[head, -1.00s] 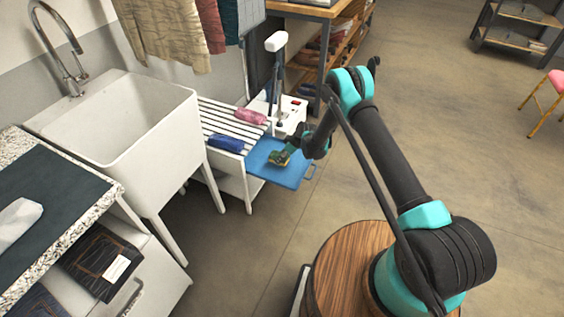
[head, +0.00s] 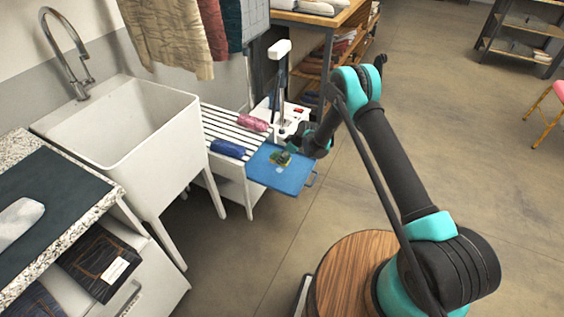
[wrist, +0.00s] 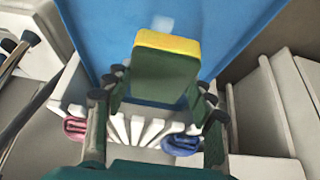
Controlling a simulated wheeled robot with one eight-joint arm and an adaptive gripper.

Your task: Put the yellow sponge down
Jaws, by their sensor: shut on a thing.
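The yellow sponge (wrist: 166,44) has a yellow layer and a dark green layer. In the wrist view it sits between the fingers of my gripper (wrist: 160,95), which is shut on it. In the head view the sponge (head: 279,157) and my gripper (head: 287,152) are small, over the blue tray (head: 290,180). The blue tray also fills the far part of the wrist view (wrist: 100,25). I cannot tell whether the sponge touches the tray.
A slatted white rack (head: 218,122) beside the tray holds a pink roll (head: 255,124) and a blue roll (head: 227,148). A white device with an upright post (head: 282,85) stands behind. A white sink (head: 150,135) is at left. Open floor lies right of the tray.

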